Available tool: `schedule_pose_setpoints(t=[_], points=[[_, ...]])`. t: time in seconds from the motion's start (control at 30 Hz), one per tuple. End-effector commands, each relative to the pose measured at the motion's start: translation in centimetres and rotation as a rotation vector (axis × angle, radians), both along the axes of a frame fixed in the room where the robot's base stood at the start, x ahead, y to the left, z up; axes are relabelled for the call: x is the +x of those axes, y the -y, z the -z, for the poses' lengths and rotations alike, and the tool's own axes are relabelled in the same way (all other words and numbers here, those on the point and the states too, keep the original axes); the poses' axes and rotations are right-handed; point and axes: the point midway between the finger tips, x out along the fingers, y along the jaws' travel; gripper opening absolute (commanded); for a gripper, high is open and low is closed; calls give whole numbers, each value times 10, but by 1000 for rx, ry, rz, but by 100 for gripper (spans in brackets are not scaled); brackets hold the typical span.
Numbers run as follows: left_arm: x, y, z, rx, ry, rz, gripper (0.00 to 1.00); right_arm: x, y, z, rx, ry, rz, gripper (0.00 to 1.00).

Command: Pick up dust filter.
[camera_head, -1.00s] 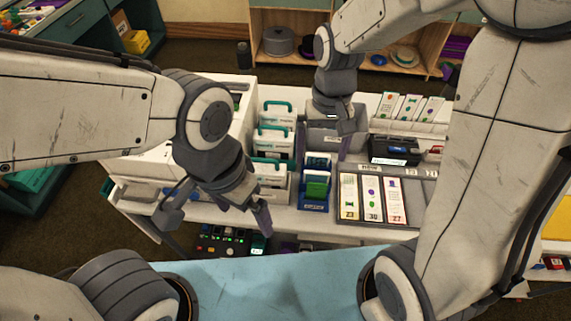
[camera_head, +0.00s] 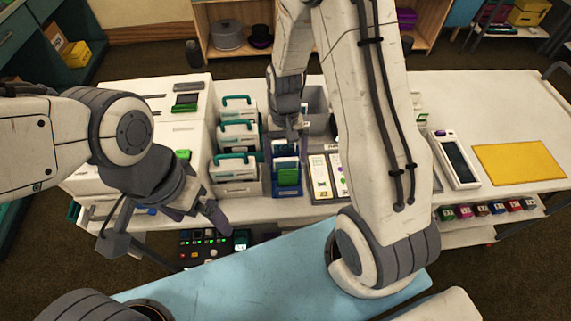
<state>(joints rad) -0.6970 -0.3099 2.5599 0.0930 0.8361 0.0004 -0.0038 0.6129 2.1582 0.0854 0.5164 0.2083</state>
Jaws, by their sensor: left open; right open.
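I cannot tell for certain which thing is the dust filter. White cartridges with teal handles (camera_head: 234,170) stand in a row on the white bench. A blue bin (camera_head: 289,193) beside them holds upright items, one with a green front (camera_head: 288,176). My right gripper (camera_head: 287,147) points down, open, over the back of the blue bin and hides part of it. I cannot tell whether it touches anything there. My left gripper (camera_head: 165,226) is open and empty, in front of the bench's left part, left of and nearer than the cartridges.
A white machine (camera_head: 180,134) stands left of the cartridges. A grey bin (camera_head: 317,122) is behind my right gripper. White label cards (camera_head: 321,177) stand right of the blue bin. A tablet-like device (camera_head: 456,160) and a yellow mat (camera_head: 520,164) lie right. My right arm hides the middle.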

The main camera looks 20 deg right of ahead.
Motion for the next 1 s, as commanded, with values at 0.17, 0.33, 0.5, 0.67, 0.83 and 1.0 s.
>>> schedule_pose_setpoints(t=[0.17, 0.33, 0.5, 0.67, 0.83, 1.0], points=[[0, 0, -3, 0, 0, 0, 100, -3, -2, 17, 0, -2, -2, 100], [0, 0, -3, 0, 0, 0, 100, -3, -2, 18, 0, 0, -2, 100], [0, 0, -3, 0, 0, 0, 100, -3, -2, 18, 0, 0, -2, 67], [0, 0, -3, 0, 0, 0, 100, -3, -2, 18, 0, 0, -2, 67], [0, 0, -3, 0, 0, 0, 100, -3, -2, 17, 0, 1, -2, 67], [0, 0, 0, 0, 0, 0, 100, -2, -2, 9, 0, 3, -2, 67]])
